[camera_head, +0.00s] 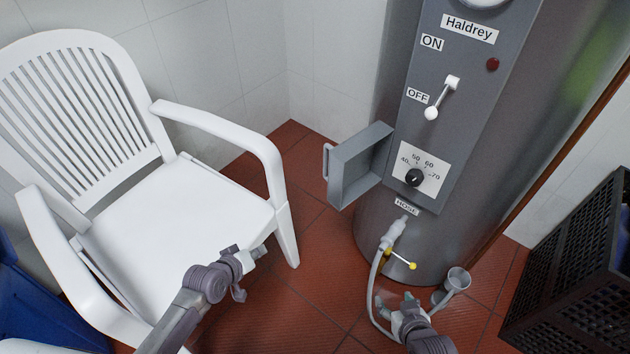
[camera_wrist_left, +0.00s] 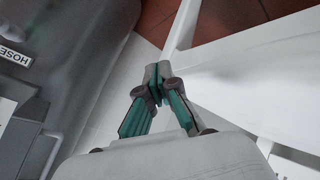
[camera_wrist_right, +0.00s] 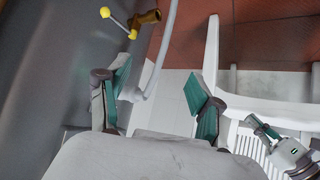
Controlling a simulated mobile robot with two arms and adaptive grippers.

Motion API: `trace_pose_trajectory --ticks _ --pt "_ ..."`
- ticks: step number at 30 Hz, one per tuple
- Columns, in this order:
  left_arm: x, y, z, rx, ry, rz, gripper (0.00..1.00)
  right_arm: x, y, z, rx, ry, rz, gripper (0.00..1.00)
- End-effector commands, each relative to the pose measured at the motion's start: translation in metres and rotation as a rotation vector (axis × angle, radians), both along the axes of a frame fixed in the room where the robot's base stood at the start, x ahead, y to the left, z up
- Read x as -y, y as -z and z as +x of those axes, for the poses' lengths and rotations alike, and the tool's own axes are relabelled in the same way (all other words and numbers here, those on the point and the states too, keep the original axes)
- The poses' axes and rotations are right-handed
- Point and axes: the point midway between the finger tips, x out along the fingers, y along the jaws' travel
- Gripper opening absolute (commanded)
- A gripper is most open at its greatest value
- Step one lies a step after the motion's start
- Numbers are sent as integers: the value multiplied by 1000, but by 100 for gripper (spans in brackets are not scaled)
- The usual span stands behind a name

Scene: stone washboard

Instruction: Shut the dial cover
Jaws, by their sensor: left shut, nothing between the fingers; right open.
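The dial cover (camera_head: 361,166) is a grey shallow box with a handle (camera_head: 327,162) on its outer left side. It stands swung open to the left of the dial (camera_head: 414,177) on the grey heater, and the dial is exposed. My left gripper (camera_head: 262,252) is shut and empty beside the front of the chair seat, below and left of the cover and apart from it. Its closed fingertips (camera_wrist_left: 157,72) show in the left wrist view. My right gripper (camera_head: 394,299) is open low in front of the heater, below the cover. Its spread fingers (camera_wrist_right: 157,86) hold nothing.
A white armchair (camera_head: 180,200) fills the left, its right arm near the cover. A pale hose (camera_head: 374,285) with a yellow-tipped valve (camera_head: 411,265) hangs close to my right gripper. A small grey funnel-like cup (camera_head: 457,281) and a black crate (camera_head: 580,270) stand right.

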Motion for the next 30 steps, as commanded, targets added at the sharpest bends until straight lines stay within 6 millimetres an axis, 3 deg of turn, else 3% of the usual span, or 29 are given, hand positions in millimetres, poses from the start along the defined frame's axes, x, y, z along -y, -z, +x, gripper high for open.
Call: trace_pose_trajectory --ticks 2,6,9,13,16,23,30 --pt "16 -27 32 86 -10 -136 0 -6 -25 20 127 -3 29 65" --pt "40 -112 72 198 -30 -463 0 -15 -108 40 382 -12 88 65" --pt "50 -165 86 230 -34 -690 0 -19 -164 42 549 -18 129 65" --pt "55 -208 92 231 -33 -879 0 -21 -210 37 684 -23 162 65" --pt "57 -221 95 227 -33 -935 0 -21 -225 35 727 -24 174 65" --pt "76 -223 121 227 -34 -943 0 -24 -243 35 832 -30 202 65" --pt "100 -221 154 227 -35 -939 0 -28 -287 26 1095 -42 275 65"
